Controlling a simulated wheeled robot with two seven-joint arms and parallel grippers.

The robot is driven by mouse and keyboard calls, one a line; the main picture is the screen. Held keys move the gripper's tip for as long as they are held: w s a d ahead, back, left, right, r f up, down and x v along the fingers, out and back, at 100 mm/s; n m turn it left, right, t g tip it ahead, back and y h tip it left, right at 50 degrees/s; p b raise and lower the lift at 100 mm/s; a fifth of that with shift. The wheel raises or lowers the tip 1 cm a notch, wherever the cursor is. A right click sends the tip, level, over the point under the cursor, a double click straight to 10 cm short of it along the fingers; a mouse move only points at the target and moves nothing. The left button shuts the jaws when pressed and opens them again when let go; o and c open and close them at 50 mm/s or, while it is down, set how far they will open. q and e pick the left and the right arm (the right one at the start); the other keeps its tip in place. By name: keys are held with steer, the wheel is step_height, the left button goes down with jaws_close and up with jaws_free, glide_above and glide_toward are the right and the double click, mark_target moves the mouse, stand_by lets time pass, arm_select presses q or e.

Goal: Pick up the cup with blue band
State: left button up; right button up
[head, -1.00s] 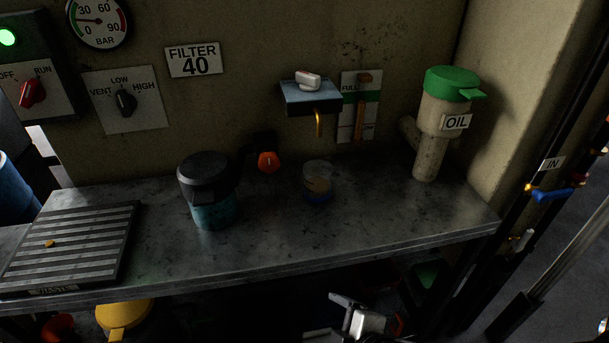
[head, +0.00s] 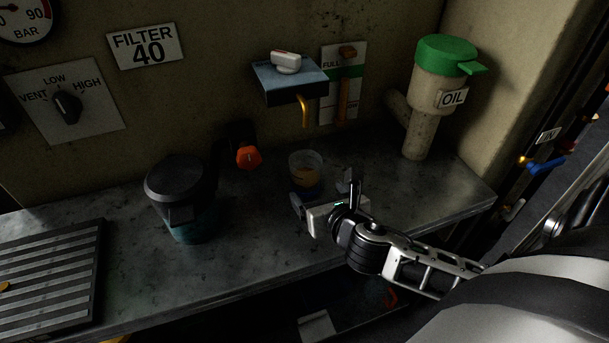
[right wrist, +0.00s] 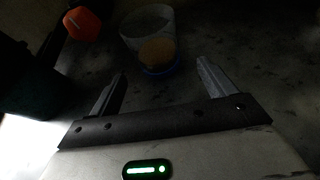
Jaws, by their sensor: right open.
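The clear cup with a blue band (head: 305,170) stands upright on the grey counter (head: 250,255), holding something tan. My right gripper (head: 323,193) is open, just in front of the cup, with its fingers apart and pointing towards it. In the right wrist view, the cup (right wrist: 150,36) stands ahead of the two spread fingers, its blue band low near the fingertips. Nothing is seen held between the fingers. Whether a finger touches the cup is hard to tell in the dim light. My left gripper is not in view.
A dark-lidded teal container (head: 186,200) stands left of the cup. A blue-grey dispenser with a brass spout (head: 305,112) hangs above it. An orange knob (head: 248,157) is behind left. A green-lidded oil vessel (head: 437,80) stands right. A slatted grate (head: 45,280) lies left.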

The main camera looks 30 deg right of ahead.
mark_target(310, 172)
steer(key=x, duration=0.8)
steer(key=shift+w+a+r, duration=0.15)
steer(key=shift+a+r, duration=0.05)
steer(key=shift+r, duration=0.05)
steer(key=c, duration=1.2)
steer(key=shift+r, duration=0.6)
steer(key=r, duration=0.3)
steer(key=shift+s+a+p, duration=0.15)
steer(key=shift+s+p, duration=0.1)
steer(key=shift+p, duration=0.15)
steer(key=s+a+r, duration=0.6)
steer(key=s+r, duration=0.3)
steer(key=s, duration=0.3)
steer(key=shift+p, duration=0.45)
